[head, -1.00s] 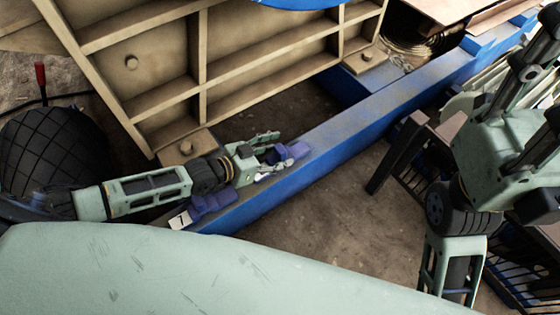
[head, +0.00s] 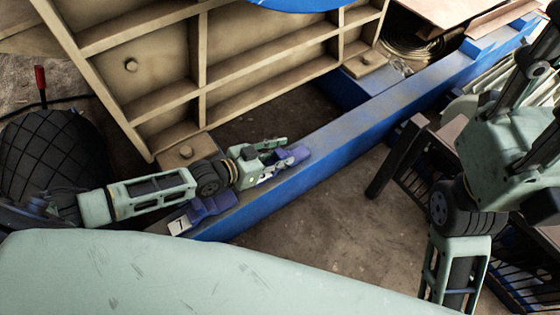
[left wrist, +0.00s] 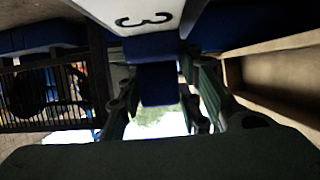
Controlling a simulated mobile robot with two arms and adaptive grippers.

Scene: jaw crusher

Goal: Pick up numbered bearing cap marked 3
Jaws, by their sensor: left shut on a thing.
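A dark blue bearing cap (head: 294,156) is on the top of the blue beam in the head view, partly hidden by my left gripper (head: 277,156). The left gripper is shut on this cap. I cannot tell whether the cap is off the beam. My right arm shows at the right of the head view, but its gripper is out of view.
Another blue cap (head: 211,206), with a white label that seems to read 1, sits nearer on the blue beam (head: 350,135). A tan ribbed frame (head: 225,75) rises behind the left arm. A dark slatted rack (head: 408,165) stands right of the beam, with bare floor between.

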